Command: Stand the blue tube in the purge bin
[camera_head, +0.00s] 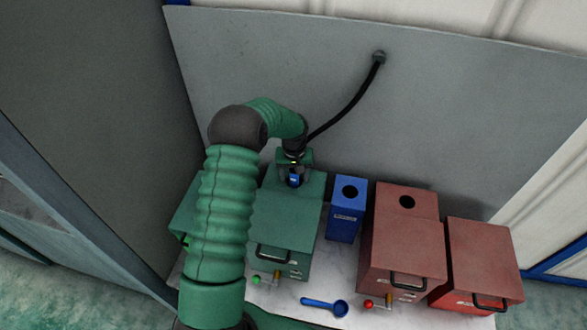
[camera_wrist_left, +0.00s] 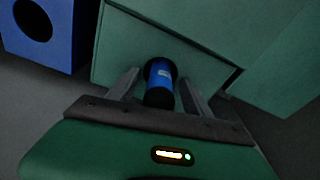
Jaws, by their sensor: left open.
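The blue tube (camera_head: 294,181), with dark ends, stands at the green box in the head view. In the left wrist view the blue tube (camera_wrist_left: 161,75) lies between my fingers. My left gripper (camera_head: 294,172) is open around it; the wrist view shows my left gripper (camera_wrist_left: 158,88) with a finger on each side and gaps beside the tube. What the tube rests on is hard to tell. A blue bin with a round hole in its top (camera_head: 344,218), likely the purge bin, stands right of the green box; the blue bin (camera_wrist_left: 70,45) is also at the wrist view's upper left. My right gripper is not in view.
A green box (camera_head: 289,225) with a handle is beside my left arm. Red boxes (camera_head: 400,245) (camera_head: 482,255) stand to the right, one with a round hole. A blue spoon (camera_head: 325,305) lies at the front. A black hose (camera_head: 350,105) runs from the grey back wall.

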